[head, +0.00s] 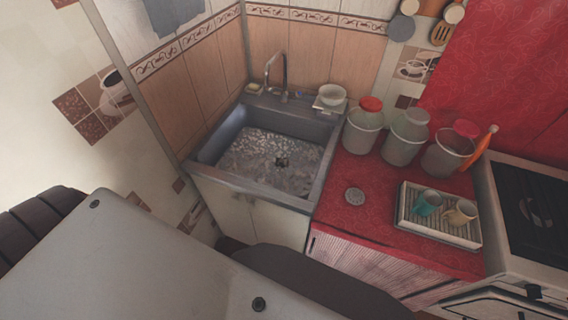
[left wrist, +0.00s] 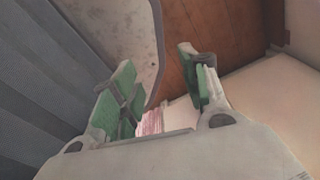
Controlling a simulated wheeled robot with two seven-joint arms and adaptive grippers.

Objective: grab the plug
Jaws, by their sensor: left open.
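A small round grey disc (head: 354,196), which looks like the plug, lies flat on the red counter (head: 333,216) to the right of the sink. The sink (head: 205,153) has a dark drain spot (head: 282,161) in its basin. My left gripper (left wrist: 156,64) shows in the left wrist view, its green-padded fingers apart with nothing between them. The plug cannot be made out in that view. Neither gripper shows in the head view, and my right gripper is not seen at all.
Several jars (head: 362,130) stand at the back of the counter. A tray (head: 431,232) with a teal cup (head: 427,203) and a tan cup (head: 461,213) is right of the disc. A stove (head: 500,185) stands at the far right. The counter around the disc is clear.

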